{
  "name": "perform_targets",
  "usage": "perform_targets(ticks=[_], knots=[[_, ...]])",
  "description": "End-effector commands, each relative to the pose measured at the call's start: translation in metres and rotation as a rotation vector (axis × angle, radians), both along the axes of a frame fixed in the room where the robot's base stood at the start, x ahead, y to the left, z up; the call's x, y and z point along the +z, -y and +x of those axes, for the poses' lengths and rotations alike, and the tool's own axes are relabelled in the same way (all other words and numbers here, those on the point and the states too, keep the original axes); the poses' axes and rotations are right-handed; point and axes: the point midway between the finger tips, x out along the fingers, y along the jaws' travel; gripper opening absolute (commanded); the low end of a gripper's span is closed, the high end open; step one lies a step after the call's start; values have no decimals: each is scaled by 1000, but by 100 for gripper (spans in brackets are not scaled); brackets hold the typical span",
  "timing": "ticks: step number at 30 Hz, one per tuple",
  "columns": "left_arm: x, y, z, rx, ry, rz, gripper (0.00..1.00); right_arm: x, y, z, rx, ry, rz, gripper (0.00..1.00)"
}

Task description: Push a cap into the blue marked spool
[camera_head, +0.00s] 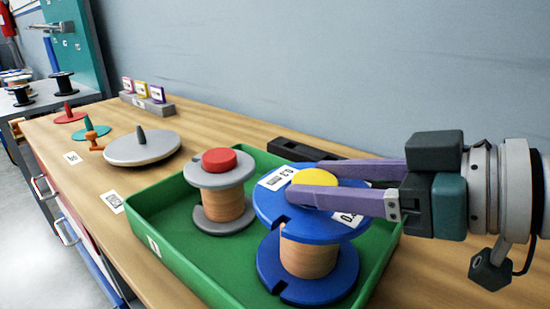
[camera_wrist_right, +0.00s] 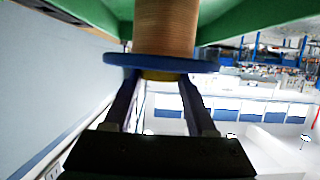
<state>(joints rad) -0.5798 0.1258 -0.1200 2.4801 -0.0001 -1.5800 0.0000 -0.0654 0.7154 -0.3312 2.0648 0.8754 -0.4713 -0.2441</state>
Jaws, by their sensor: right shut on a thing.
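The blue spool (camera_head: 307,262) stands upright in the green tray (camera_head: 190,270), with tan winding between its blue flanges and labels on the top one. A yellow cap (camera_head: 314,178) sits at the centre of its top flange. My right gripper (camera_head: 300,180) reaches in from the right and is shut on the yellow cap, fingers on either side of it. In the right wrist view the cap (camera_wrist_right: 160,75) lies between the fingers against the blue flange (camera_wrist_right: 190,64). How deep the cap sits is hidden. My left gripper is not in view.
A grey spool (camera_head: 222,205) with a red cap (camera_head: 219,159) stands in the tray's left half. A grey disc with a peg (camera_head: 142,150) and smaller red and teal discs lie on the wooden table (camera_head: 60,150). A dark block (camera_head: 310,150) lies behind the tray.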

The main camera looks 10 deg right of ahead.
Motion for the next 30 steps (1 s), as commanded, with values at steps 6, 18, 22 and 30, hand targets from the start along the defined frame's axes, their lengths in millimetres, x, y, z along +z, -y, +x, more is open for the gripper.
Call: perform_targets(ticks=[6, 18, 22, 30], knots=[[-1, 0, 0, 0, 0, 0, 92, -8, 2, -2, -1, -18, -12, 72], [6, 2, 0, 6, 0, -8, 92, 6, 24, -30, 0, -17, -15, 92], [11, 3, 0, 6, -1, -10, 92, 15, 37, -46, 0, -16, -14, 92], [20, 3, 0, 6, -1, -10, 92, 28, 54, -67, -2, -9, -8, 92]])
